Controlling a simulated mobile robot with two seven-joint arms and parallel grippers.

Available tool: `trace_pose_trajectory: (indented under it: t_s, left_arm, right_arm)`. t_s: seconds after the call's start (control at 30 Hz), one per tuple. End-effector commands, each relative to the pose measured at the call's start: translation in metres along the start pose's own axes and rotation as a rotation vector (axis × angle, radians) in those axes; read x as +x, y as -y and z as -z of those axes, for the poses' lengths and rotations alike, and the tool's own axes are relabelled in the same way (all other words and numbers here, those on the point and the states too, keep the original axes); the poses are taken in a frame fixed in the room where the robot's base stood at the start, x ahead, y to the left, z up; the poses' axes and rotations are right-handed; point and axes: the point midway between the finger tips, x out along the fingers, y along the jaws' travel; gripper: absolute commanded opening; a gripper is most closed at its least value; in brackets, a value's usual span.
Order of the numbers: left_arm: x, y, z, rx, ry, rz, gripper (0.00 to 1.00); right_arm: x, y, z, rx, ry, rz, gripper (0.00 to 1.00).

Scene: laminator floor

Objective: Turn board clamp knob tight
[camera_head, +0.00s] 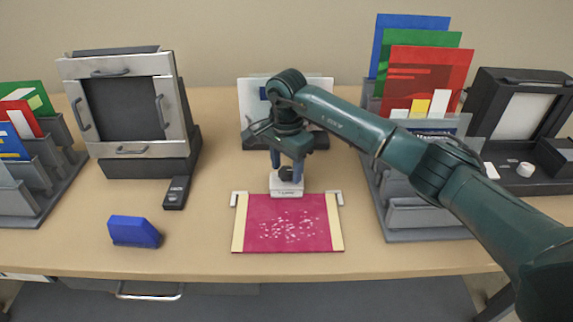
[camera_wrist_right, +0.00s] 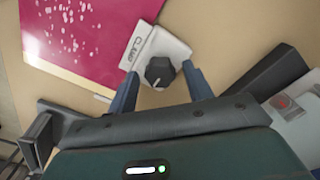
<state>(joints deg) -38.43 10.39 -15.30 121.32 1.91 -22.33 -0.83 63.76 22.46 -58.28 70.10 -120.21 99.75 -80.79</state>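The board clamp is a white block marked "CLAMP" (camera_wrist_right: 150,45) at the back edge of a pink board (camera_head: 290,222). Its dark faceted knob (camera_wrist_right: 159,72) stands on the block; it also shows in the head view (camera_head: 286,174). My right gripper (camera_head: 286,168) points down over the clamp, with blue fingers on either side of the knob. In the right wrist view (camera_wrist_right: 160,85) a gap shows between each finger and the knob, so it is open and not gripping. My left gripper is in no view.
A blue block (camera_head: 134,231) and a small black device (camera_head: 176,192) lie left of the board. A framed press (camera_head: 130,148) stands at the back left. File racks (camera_head: 405,215) stand at both sides. The table front near the board is clear.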

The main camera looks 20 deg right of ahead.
Motion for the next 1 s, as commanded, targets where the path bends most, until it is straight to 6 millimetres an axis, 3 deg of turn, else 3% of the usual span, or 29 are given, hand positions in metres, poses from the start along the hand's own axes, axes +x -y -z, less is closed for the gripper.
trace_pose_trajectory:
  t_s: [0.5, 0.77, 1.0]
  left_arm:
    - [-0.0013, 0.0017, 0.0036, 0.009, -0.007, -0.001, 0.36]
    - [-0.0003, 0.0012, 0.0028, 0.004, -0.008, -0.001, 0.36]
    - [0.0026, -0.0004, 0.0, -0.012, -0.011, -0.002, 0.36]
  right_arm:
    - [-0.0005, 0.0, 0.0001, 0.0, 0.0, 0.0, 0.09]
    - [-0.0001, -0.0001, 0.0003, 0.029, 0.0, -0.001, 0.09]
    - [0.0002, 0.0, 0.001, 0.155, -0.001, 0.001, 0.09]
